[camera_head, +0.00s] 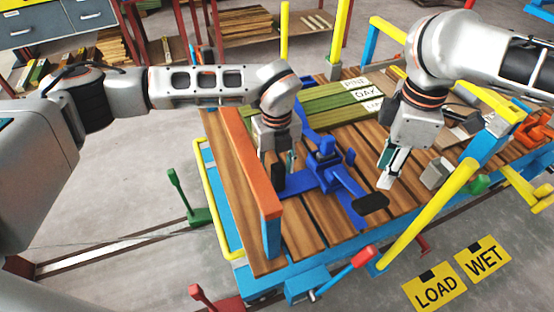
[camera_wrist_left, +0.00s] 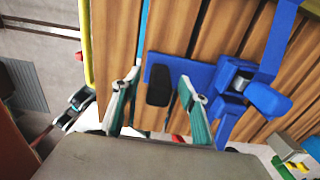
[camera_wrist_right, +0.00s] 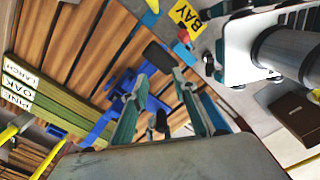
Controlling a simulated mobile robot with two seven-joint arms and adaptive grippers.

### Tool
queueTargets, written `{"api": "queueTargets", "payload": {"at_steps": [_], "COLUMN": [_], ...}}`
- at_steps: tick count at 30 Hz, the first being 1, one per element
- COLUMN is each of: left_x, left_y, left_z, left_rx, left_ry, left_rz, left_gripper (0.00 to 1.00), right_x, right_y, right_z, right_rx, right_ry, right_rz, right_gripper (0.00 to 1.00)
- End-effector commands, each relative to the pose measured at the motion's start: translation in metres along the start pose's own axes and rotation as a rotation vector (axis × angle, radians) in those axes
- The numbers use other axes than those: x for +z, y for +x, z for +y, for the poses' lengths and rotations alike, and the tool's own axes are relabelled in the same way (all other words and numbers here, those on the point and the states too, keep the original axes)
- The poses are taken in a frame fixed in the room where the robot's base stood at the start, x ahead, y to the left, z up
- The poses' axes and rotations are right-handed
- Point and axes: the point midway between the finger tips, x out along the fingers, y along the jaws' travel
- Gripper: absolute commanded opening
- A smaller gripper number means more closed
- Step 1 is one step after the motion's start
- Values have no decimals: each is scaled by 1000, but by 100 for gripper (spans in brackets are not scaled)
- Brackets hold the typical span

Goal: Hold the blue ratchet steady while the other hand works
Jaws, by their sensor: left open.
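The blue ratchet (camera_head: 324,172) sits on a blue strap across the wooden boards. A black grip (camera_head: 278,178) is at its left end, and a blue lever with a black pad (camera_head: 371,202) reaches to the front right. My left gripper (camera_head: 284,168) points down at the left end. In the left wrist view its open fingers (camera_wrist_left: 160,80) stand on either side of the black grip, with the ratchet body (camera_wrist_left: 235,85) to the right. My right gripper (camera_head: 389,172) is open and empty, right of the ratchet; its fingers (camera_wrist_right: 160,82) show apart below a black pad (camera_wrist_right: 158,57).
An orange-topped rail (camera_head: 250,160) stands left of my left gripper. Green boards with labels (camera_head: 335,98) lie behind the ratchet. A yellow rail (camera_head: 430,212) and blue post edge the load at the right.

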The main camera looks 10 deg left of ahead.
Motion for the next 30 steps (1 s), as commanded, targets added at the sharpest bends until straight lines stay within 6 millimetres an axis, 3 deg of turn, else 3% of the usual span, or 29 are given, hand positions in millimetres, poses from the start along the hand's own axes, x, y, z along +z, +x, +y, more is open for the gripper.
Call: {"api": "queueTargets", "payload": {"at_steps": [9,20,25,28,30], "left_x": [0,0,0,0,0], "left_y": [37,42,42,42,42], "left_z": [0,0,0,0,0], "left_rx": [-1,-1,-1,-1,-1], "left_ry": [-1,0,0,0,0], "left_rz": [1,1,1,1,1], "left_gripper": [43,43,2,0,0], "right_x": [0,0,0,0,0], "right_y": [0,0,0,0,0], "right_z": [0,0,0,0,0], "right_rx": [0,0,0,0,0], "right_ry": [0,0,0,0,0], "right_rz": [0,0,0,0,0], "right_gripper": [28,28,28,25,7]}}
